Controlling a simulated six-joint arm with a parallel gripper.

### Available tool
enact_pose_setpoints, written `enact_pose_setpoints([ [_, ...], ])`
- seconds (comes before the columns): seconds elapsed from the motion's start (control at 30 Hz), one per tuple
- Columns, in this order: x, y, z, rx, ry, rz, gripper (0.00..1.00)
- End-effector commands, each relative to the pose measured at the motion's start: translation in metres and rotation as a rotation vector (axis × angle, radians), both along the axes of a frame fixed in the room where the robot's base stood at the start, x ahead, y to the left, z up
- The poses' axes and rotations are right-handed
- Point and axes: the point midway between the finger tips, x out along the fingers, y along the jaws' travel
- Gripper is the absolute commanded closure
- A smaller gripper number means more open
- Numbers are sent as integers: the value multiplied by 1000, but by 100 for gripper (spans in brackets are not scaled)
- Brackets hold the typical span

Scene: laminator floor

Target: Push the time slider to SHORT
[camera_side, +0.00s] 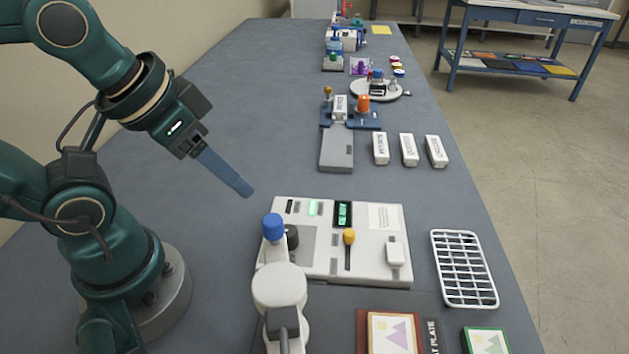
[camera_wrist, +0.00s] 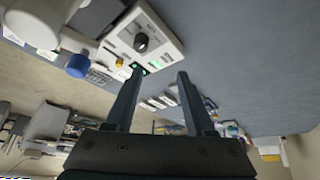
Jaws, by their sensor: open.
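The time slider's yellow knob (camera_side: 349,236) stands at the far end of a dark slot that runs toward the camera on the white control panel (camera_side: 308,266). Small labels beside the slot are too small to read. My gripper (camera_side: 247,191) is in the air to the left of the panel and apart from it, angled down toward the right. The wrist view shows its two fingers (camera_wrist: 160,74) spread with nothing between them.
A white lever arm with a blue knob (camera_side: 273,227) rises at the panel's front left. A white switch (camera_side: 394,252) is on its right part. A white wire rack (camera_side: 464,268) lies to the right. Framed pictures (camera_side: 392,333) lie in front.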

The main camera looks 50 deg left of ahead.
Motion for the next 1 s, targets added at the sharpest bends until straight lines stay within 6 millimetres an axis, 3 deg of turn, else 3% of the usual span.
enact_pose_setpoints([
  [0.23, 28, -5, 32, -45, 19, 60, 45],
  [0.47, 68, -24, 40, -71, 133, 71, 45],
  [0.67, 104, -48, 24, -68, 250, 60, 45],
  [0.8, 123, -67, 1, -50, 334, 40, 45],
  [1.0, 133, -88, -35, -16, 429, -1, 45],
])
